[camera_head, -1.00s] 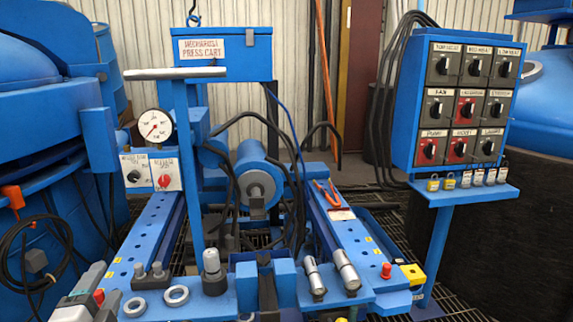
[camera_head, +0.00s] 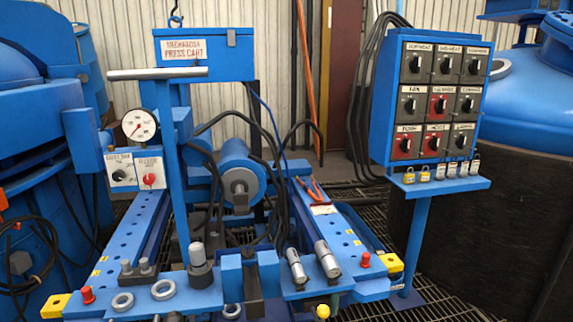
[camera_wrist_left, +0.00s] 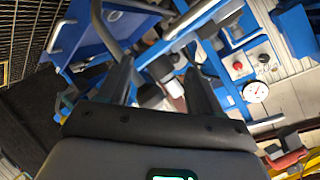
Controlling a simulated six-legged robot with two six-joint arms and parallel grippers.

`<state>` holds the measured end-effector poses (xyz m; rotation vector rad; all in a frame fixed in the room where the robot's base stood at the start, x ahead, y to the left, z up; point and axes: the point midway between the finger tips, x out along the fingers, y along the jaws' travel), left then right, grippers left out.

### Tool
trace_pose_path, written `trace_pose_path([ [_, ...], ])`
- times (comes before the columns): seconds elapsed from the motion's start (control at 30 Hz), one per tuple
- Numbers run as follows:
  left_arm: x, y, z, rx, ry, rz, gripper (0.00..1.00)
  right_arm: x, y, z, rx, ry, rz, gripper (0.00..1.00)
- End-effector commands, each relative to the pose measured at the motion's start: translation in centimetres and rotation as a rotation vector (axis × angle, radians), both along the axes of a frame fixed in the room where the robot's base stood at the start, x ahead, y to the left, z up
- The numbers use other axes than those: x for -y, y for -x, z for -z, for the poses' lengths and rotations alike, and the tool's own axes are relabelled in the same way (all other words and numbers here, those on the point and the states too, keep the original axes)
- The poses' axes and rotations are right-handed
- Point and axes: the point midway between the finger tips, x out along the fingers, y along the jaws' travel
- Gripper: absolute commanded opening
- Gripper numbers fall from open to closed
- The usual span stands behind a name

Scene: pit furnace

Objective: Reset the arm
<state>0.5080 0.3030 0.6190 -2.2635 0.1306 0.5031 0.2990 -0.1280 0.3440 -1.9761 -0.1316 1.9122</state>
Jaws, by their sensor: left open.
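My left gripper (camera_wrist_left: 158,78) shows in the left wrist view, its two dark fingers spread apart. A pale cylindrical part (camera_wrist_left: 150,95) of the scene shows between the fingers; I cannot tell how far beyond them it is. The same view is tilted and shows the blue press cart's gauge (camera_wrist_left: 255,92) to the right of the fingers. Neither gripper shows in the head view now. My right gripper is in no current view.
The blue press cart (camera_head: 205,52) stands ahead, with a gauge (camera_head: 140,126), loose rings (camera_head: 165,289) and metal cylinders (camera_head: 327,259) on its front. A switch panel (camera_head: 380,100) stands at the right. Dark grating (camera_head: 455,270) covers the floor between panel and cart.

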Motion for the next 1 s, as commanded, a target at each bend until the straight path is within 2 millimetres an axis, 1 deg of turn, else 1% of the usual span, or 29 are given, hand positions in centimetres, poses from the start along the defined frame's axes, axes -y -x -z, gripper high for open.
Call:
trace_pose_path([
  [0.03, 1.3, 0.4, 2.7, -0.067, 0.083, -0.002, 0.65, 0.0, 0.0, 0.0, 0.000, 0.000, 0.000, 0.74],
  [0.07, 2.1, 0.7, 4.2, -0.110, 0.140, -0.009, 0.65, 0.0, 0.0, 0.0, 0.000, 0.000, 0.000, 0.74],
  [0.1, 3.3, 1.4, 6.6, -0.178, 0.223, -0.025, 0.65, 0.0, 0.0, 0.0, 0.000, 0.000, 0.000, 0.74],
  [0.17, 5.4, 2.9, 10.4, -0.297, 0.359, -0.063, 0.65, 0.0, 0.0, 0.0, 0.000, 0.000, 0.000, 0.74],
  [0.2, 6.9, 4.1, 12.9, -0.383, 0.449, -0.099, 0.65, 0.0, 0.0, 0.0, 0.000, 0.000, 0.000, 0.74],
  [0.27, 8.9, 6.3, 16.2, -0.506, 0.568, -0.161, 0.65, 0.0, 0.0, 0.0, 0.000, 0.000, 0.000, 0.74],
  [0.3, 10.1, 7.7, 18.1, -0.584, 0.636, -0.208, 0.65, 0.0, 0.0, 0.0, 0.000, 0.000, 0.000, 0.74],
  [0.37, 11.7, 10.0, 20.5, -0.690, 0.720, -0.279, 0.65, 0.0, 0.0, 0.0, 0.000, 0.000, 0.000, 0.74],
  [0.4, 12.7, 11.5, 21.8, -0.758, 0.767, -0.328, 0.65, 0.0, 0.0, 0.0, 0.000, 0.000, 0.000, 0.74],
  [0.47, 14.1, 13.7, 23.6, -0.850, 0.825, -0.402, 0.65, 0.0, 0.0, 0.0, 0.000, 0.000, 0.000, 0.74],
  [0.5, 14.9, 15.2, 24.6, -0.908, 0.858, -0.454, 0.65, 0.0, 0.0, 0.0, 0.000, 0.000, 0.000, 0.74],
  [0.57, 16.0, 17.4, 25.9, -0.993, 0.900, -0.535, 0.65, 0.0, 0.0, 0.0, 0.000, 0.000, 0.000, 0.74],
  [0.6, 16.7, 18.9, 26.7, -1.049, 0.923, -0.591, 0.65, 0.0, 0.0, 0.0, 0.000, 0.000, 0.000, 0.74],
  [0.67, 17.7, 21.3, 27.8, -1.130, 0.950, -0.679, 0.65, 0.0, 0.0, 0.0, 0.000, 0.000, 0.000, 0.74],
  [0.7, 17.7, 21.2, 25.6, -1.127, 0.955, -0.688, 0.65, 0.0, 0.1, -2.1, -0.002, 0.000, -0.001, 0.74],
  [0.73, 17.6, 21.1, 24.5, -1.123, 0.955, -0.685, 0.65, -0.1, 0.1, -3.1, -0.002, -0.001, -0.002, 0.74],
  [0.87, 17.6, 21.1, 21.1, -1.122, 0.953, -0.680, 0.65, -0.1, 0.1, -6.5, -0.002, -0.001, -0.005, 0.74],
  [0.97, 17.7, 21.1, 18.0, -1.124, 0.950, -0.676, 0.65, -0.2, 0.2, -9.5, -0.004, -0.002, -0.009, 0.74],
  [1.0, 17.7, 21.2, 16.6, -1.125, 0.950, -0.675, 0.65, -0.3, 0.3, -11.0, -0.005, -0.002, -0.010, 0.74],
])
